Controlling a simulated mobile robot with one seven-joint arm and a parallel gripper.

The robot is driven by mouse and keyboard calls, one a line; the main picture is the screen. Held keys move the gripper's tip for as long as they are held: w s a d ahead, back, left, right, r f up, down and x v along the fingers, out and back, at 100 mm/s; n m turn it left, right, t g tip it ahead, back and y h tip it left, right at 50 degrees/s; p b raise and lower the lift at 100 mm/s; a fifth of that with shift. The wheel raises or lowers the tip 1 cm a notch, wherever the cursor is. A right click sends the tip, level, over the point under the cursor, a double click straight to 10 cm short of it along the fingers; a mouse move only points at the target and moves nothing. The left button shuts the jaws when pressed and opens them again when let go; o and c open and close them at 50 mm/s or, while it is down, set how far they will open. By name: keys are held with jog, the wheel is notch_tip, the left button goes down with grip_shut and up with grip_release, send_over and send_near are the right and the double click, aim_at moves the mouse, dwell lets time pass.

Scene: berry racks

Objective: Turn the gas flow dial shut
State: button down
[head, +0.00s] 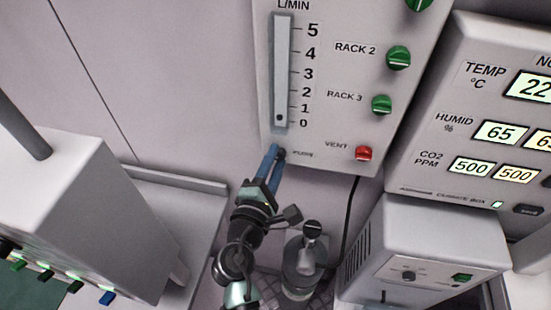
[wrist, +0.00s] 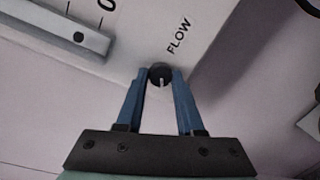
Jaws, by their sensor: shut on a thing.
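The gas flow dial (wrist: 160,74) is a small dark round knob with a pale pointer mark, on the lower edge of the white panel (head: 345,135) beside the word FLOW. In the wrist view the blue fingers of my gripper (wrist: 159,80) are on both sides of the dial and shut on it. In the head view my gripper (head: 275,153) reaches up to the panel's lower left corner, where the dial (head: 281,154) is mostly hidden by the fingers. The flow gauge (head: 281,75) above has a scale from 0 to 5, and its dark float (head: 279,117) sits near 0.
Green knobs for rack 2 (head: 398,58) and rack 3 (head: 381,104) and a red vent knob (head: 363,153) are on the same panel. A metal cylinder (head: 299,270) stands below, right of my arm. A white box (head: 420,252) is farther right. The wall at left is bare.

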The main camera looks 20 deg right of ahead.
jog(key=shift+n, duration=1.1)
jog(key=c, duration=0.5)
grip_release()
jog(key=shift+c, duration=0.2)
jog(key=shift+a, duration=0.1)
jog(key=f+b+v, duration=0.1)
jog(key=b+v, duration=0.2)
jog(key=v, duration=1)
jog(key=shift+r, duration=0.35)
jog(key=shift+w, duration=0.1)
